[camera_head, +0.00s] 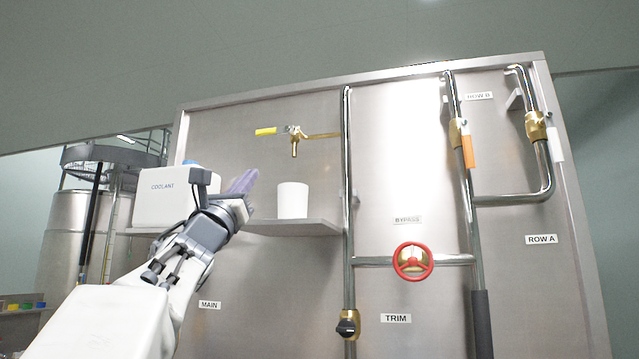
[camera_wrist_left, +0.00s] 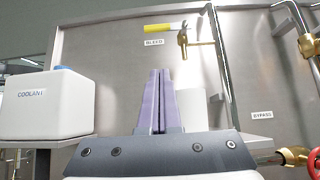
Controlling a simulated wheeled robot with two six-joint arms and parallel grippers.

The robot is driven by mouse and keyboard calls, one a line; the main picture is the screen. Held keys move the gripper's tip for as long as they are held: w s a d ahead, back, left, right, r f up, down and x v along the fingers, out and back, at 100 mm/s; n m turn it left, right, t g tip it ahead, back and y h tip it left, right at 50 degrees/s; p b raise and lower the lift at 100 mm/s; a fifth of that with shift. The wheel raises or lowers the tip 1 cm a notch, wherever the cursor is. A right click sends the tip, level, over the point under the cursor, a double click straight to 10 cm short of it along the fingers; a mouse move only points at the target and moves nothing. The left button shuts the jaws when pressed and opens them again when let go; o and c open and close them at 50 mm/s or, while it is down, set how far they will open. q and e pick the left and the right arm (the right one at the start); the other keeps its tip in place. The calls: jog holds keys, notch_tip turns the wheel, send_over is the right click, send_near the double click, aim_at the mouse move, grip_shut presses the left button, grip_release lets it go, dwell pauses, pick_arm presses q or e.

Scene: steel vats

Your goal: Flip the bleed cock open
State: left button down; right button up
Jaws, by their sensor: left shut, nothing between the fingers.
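The bleed cock (camera_head: 296,134) is a small brass tap with a downward spout, high on the steel panel. Its yellow lever (camera_head: 266,131) points left, level, away from the brass pipe. In the left wrist view the bleed cock (camera_wrist_left: 184,40) and its yellow lever (camera_wrist_left: 160,28) show above the BLEED label (camera_wrist_left: 154,43). My left gripper (camera_head: 246,180) is shut and empty, its purple fingers pointing up, below the lever and apart from it. In the left wrist view the closed fingers (camera_wrist_left: 158,100) stand in front of the white cup. My right gripper is not in view.
A white cup (camera_head: 292,200) stands on the shelf (camera_head: 285,226) below the spout. A white COOLANT jug (camera_head: 165,198) stands on the shelf at left. A vertical steel pipe (camera_head: 347,200) runs right of the cock. A red handwheel (camera_head: 412,261) is lower right.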

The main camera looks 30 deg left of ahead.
aim_at(275, 131)
pick_arm(q)
jog(key=w+a+r+p, duration=0.1)
jog(key=w+r+p, duration=0.4)
jog(key=r+p, duration=0.4)
jog(key=shift+w+r, duration=0.15)
jog(key=shift+r, duration=0.1)
jog(key=shift+a+m+h, duration=0.1)
jog(key=shift+m+h, duration=0.2)
jog(key=shift+h, duration=0.2)
jog(key=shift+a+r+m+h, duration=0.1)
jog(key=shift+r+m+h, duration=0.05)
jog(key=shift+m+h, duration=0.45)
